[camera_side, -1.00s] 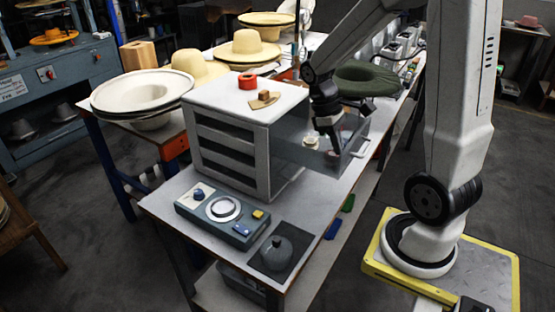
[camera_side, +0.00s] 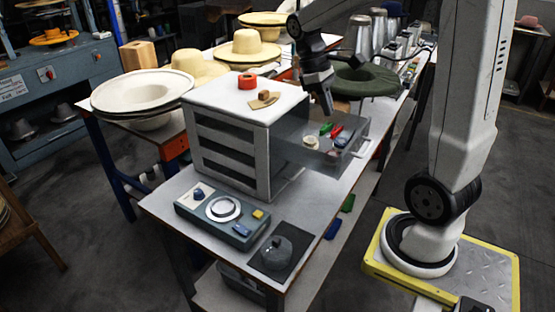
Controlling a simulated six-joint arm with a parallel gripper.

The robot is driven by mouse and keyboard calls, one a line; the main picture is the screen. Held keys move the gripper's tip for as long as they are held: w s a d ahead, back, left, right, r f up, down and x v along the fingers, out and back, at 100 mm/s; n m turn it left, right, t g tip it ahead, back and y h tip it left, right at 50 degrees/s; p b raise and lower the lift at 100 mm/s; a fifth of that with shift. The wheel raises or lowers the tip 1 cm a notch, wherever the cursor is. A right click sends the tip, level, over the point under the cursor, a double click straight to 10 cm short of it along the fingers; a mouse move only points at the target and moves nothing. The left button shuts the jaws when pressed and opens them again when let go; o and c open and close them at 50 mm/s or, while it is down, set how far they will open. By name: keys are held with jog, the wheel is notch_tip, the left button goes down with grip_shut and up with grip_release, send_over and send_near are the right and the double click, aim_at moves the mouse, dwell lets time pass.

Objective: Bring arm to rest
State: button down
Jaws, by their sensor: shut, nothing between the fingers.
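My gripper (camera_side: 328,106) is shut and empty. It points down above the open drawer (camera_side: 358,149), near the drawer's back edge. The drawer sticks out to the right from the grey cabinet (camera_side: 234,145). In it lie a green piece (camera_side: 326,128), a red piece (camera_side: 337,131) and pale pieces (camera_side: 311,141). A brown piece (camera_side: 341,103) shows just right of my fingertips. Whether it touches them I cannot tell.
A red ring (camera_side: 247,81) and a wooden piece (camera_side: 263,99) sit on the cabinet top. A control panel (camera_side: 222,212) and a dark mat with a grey dome (camera_side: 276,252) are in front. A green hat (camera_side: 366,80) and metal cylinders (camera_side: 361,38) stand behind the drawer.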

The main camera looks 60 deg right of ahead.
jog(key=shift+r, duration=0.15)
jog(key=shift+w, duration=0.1)
jog(key=w+a+f+t, duration=0.1)
jog(key=a+f+t, duration=0.6)
jog(key=a+f, duration=0.7)
jog(key=shift+w+a, duration=0.25)
jog(key=shift+a, duration=0.2)
dwell(1.1)
grip_release()
jog(key=shift+r, duration=0.15)
